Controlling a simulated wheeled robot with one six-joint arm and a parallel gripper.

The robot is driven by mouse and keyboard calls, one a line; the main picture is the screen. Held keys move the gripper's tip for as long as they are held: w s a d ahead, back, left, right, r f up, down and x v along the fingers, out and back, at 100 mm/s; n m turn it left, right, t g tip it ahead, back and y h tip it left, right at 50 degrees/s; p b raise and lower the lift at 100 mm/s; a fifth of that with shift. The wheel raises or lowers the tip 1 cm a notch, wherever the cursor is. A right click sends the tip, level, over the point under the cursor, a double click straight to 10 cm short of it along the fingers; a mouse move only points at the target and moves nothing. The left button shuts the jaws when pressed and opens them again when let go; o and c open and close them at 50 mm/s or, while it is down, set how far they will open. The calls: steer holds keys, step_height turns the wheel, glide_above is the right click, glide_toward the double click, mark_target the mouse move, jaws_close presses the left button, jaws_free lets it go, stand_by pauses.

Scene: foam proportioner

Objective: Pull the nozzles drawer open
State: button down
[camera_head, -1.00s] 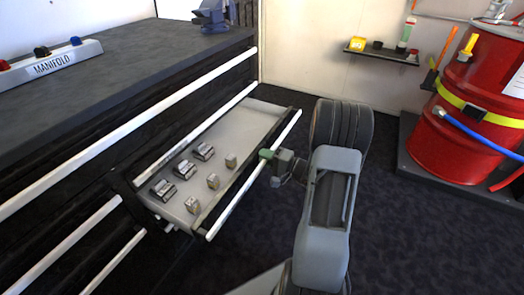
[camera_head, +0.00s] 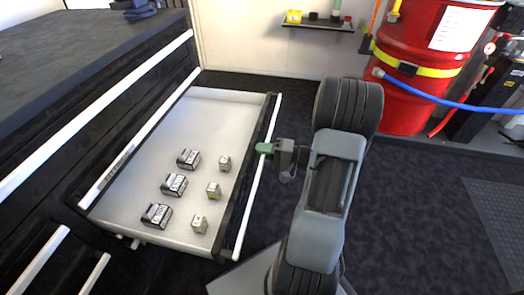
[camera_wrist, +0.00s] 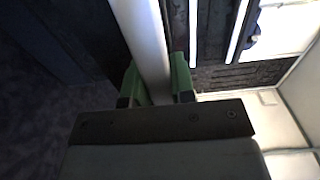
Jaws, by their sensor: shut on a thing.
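The drawer (camera_head: 165,120) stands far out from the black cabinet in the head view. Its light grey tray holds several small labelled blocks, dark ones (camera_head: 174,185) on the left and tan ones (camera_head: 213,190) on the right. A long white bar handle (camera_head: 256,190) runs along its front. My gripper (camera_head: 265,149) is shut on this handle with its green fingertips. In the wrist view the white handle (camera_wrist: 145,40) passes between the green fingers (camera_wrist: 157,85). I cannot read a drawer label.
Other white handles (camera_head: 45,262) run along the black cabinet (camera_head: 50,180). A red drum (camera_head: 425,70) with a yellow band and blue hose stands at the back right. A small shelf (camera_head: 318,24) is on the wall. Dark floor (camera_head: 415,210) lies clear at the right.

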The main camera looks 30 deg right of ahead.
steer(key=c, duration=1)
jaws_free()
steer(key=shift+o, duration=0.2)
steer(key=shift+d, duration=0.1)
steer(key=p+v, duration=0.2)
steer(key=v, duration=1.1)
steer(key=shift+s+d, duration=0.2)
steer(key=shift+s, duration=0.15)
steer(key=shift+a, duration=0.1)
